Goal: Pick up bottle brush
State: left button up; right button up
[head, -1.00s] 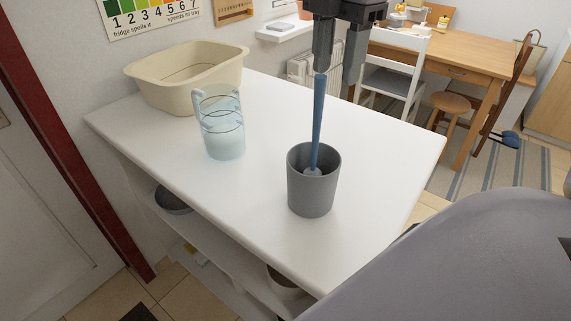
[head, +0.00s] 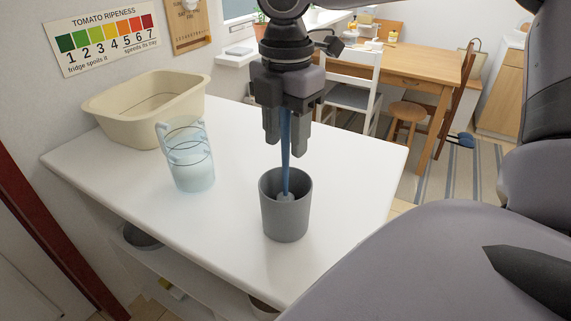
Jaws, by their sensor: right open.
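The bottle brush (head: 286,160) has a blue handle and stands upright in a grey cup (head: 285,218) on the white counter. Its pale grey head sits down inside the cup, partly hidden by the wall. My right gripper (head: 286,140) points straight down above the cup, open, with its fingers on either side of the upper handle. The top of the handle is hidden between the fingers and the gripper body. I cannot tell whether a finger touches it. My left gripper is not in view.
A clear jug (head: 188,165) stands left of the cup, and a cream basin (head: 150,108) is behind it. The white counter (head: 345,165) is clear right of the cup. A white chair (head: 352,82) and wooden table (head: 415,72) stand beyond.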

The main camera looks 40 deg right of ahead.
grip_shut()
notch_tip(320, 180, up, 20)
jog(key=shift+p, duration=0.4)
dwell(0.4)
